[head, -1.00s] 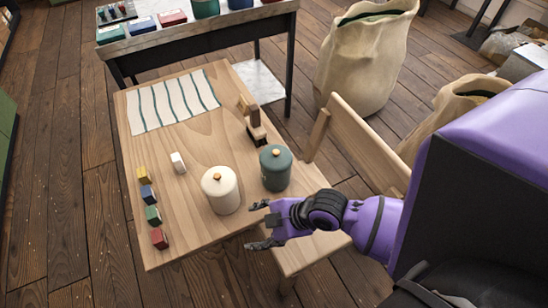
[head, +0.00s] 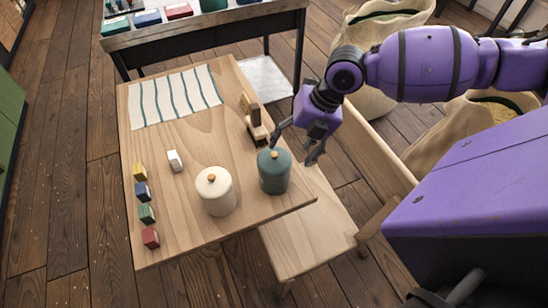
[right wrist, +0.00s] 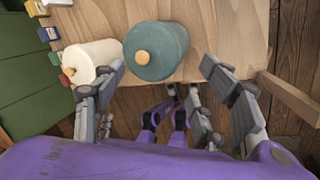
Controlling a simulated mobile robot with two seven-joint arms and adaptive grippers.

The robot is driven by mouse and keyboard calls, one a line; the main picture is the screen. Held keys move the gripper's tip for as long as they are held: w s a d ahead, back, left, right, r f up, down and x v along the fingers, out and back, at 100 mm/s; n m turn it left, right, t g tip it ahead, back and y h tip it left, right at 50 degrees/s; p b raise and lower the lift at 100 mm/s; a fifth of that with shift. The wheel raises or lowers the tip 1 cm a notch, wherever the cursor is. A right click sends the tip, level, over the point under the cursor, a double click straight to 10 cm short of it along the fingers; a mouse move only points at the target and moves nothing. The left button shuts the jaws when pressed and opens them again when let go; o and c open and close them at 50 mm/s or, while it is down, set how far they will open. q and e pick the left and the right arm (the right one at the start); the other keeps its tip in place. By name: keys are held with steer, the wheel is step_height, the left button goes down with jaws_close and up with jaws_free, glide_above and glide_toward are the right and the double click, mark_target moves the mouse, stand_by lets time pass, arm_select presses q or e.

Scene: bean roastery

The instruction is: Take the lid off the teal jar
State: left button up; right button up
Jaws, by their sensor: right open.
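The teal jar (head: 274,172) stands upright on the wooden table near its right edge, with its teal lid and round wooden knob on top. It also shows in the right wrist view (right wrist: 160,60), seen from above with the lid on. My right gripper (head: 296,143) is open and empty, above and just beyond the jar's right side. In the right wrist view its fingers (right wrist: 165,80) are spread to either side of the jar, apart from it as far as I can tell. My left gripper is not in view.
A cream jar (head: 215,192) with a wooden knob stands left of the teal jar. A brown wooden object (head: 254,118) stands behind it. Several small coloured blocks (head: 146,214) line the left edge. A striped cloth (head: 175,97) lies at the back. A bench (head: 300,235) is at the right.

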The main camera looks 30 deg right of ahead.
mark_target(279, 158)
steer(key=a+f, duration=0.1)
steer(key=w+a+f, duration=0.1)
steer(key=f, duration=0.1)
steer(key=shift+w+f, duration=0.2)
steer(key=shift+f, duration=0.4)
steer(key=c, duration=1.1)
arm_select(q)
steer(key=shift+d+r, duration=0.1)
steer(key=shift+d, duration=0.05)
arm_select(e)
steer(key=shift+r, duration=0.1)
